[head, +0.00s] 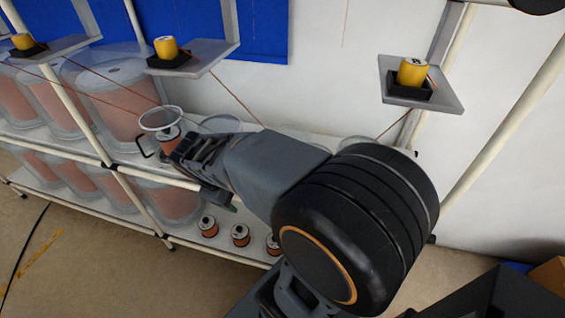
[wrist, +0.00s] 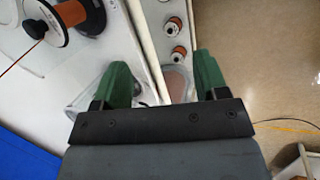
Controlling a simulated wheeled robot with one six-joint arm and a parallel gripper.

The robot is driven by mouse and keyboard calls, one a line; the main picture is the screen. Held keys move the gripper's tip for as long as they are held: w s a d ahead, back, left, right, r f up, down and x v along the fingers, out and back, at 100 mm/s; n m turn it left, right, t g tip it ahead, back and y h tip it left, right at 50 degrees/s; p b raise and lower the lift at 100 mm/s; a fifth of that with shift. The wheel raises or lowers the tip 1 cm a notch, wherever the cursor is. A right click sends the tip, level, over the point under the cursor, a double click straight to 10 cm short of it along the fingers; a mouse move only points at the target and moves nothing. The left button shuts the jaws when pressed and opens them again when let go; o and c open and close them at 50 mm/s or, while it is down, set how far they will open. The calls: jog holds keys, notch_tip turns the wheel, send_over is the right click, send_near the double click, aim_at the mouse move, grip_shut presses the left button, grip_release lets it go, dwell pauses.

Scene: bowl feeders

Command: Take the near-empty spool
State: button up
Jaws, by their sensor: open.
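A spool with a pale round flange (head: 161,118) and reddish wire is on the upper shelf in the head view, just beyond my gripper. I cannot tell how much wire it holds, as my gripper partly hides it. My gripper (wrist: 161,60) is open and empty, its green fingers spread apart. The spool in the wrist view lies outside them, to the left. In the head view my gripper (head: 178,160) shows in part.
Small copper spools (head: 239,235) stand on the lower shelf (head: 262,251); some show in the wrist view (wrist: 179,54). Large clear drums (head: 115,100) fill the left of the rack. Yellow sensors (head: 412,71) sit on brackets above, with thin wires running down. Pale rack posts (head: 122,190) stand close by.

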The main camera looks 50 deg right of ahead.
jog(key=w+d+f+n+g+h, duration=0.2)
jog(key=w+d+n+g+h, duration=0.2)
jog(key=w+d+n+h, duration=0.7)
jog(key=shift+m, duration=0.4)
jog(key=shift+s+a+p+x, duration=0.1)
jog(key=shift+s+p+x, duration=0.1)
jog(key=shift+x, duration=2.4)
jog(key=shift+s+a+p+x, duration=0.1)
jog(key=shift+s+x, duration=0.15)
jog(key=shift+x, duration=2.35)
jog(key=shift+s+p+x, duration=0.15)
jog(key=shift+s+x, duration=0.05)
jog(key=shift+x, duration=2.45)
jog(key=shift+a, duration=0.1)
jog(key=shift+c, duration=0.4)
grip_shut()
